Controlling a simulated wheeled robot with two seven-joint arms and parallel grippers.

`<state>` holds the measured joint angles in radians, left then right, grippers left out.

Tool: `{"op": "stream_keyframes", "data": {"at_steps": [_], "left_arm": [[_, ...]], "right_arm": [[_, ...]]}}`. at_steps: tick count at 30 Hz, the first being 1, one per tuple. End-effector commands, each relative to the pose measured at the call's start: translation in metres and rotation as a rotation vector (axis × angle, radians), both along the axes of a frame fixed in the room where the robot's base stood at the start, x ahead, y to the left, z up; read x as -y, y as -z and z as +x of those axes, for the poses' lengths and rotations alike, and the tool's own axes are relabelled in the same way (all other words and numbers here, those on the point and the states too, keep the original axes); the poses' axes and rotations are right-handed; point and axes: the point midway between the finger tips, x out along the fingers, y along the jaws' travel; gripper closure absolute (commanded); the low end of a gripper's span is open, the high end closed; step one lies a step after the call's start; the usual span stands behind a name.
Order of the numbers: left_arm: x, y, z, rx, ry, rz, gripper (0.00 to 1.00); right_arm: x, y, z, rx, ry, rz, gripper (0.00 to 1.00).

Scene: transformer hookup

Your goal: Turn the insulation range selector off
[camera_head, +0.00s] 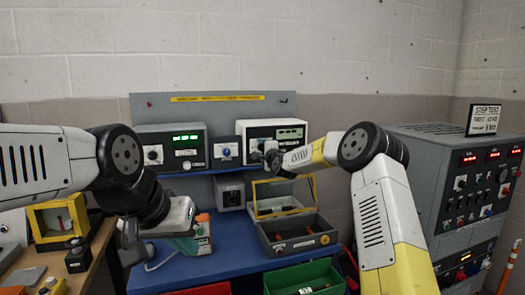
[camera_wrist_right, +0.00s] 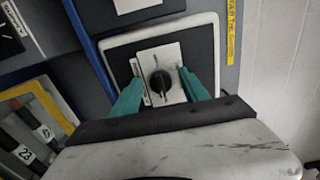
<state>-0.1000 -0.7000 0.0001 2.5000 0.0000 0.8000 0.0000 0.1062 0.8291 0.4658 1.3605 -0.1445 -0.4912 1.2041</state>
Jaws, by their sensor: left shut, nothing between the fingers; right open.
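The insulation range selector is a dark round knob (camera_wrist_right: 160,84) on a pale plate, in the middle of the right wrist view. Its pointer lies roughly up and down in that picture. It belongs to the white-framed instrument (camera_head: 291,133) on the shelf in the head view, where my arm partly covers the knob. My right gripper (camera_wrist_right: 160,79) is open, with one teal finger on each side of the knob; I cannot tell whether they touch it. My left gripper (camera_head: 187,247) is shut and empty, low over the blue table at left, its tips partly unclear.
A second meter with a green display (camera_head: 185,138) stands left on the shelf, beside a small blue-knobbed box (camera_head: 225,152). An open grey case (camera_head: 297,243) and a green bin (camera_head: 305,280) lie below. A grey control cabinet (camera_head: 430,165) is at right.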

Motion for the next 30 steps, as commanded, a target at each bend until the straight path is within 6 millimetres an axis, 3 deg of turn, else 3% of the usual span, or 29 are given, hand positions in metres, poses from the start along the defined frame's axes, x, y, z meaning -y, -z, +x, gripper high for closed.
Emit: {"op": "stream_keyframes", "data": {"at_steps": [2, 10, 20, 30], "left_arm": [[0.0000, 0.0000, 0.0000, 0.000, 0.000, 0.000, 1.00], [0.0000, 0.0000, 0.0000, 0.000, 0.000, 0.000, 1.00], [0.0000, 0.0000, 0.0000, 0.000, 0.000, 0.000, 1.00], [0.0000, 0.0000, 0.0000, 0.000, 0.000, 0.000, 1.00]], "right_arm": [[-0.0001, 0.0001, -0.0001, 0.000, 0.000, 0.000, 0.47], [0.0001, 0.0001, -0.0003, 0.000, 0.000, 0.000, 1.00], [0.0001, 0.0005, -0.0004, 0.011, 0.000, -0.035, 1.00], [-0.0004, 0.0023, -0.0004, 0.078, -0.001, -0.242, 1.00]]}}
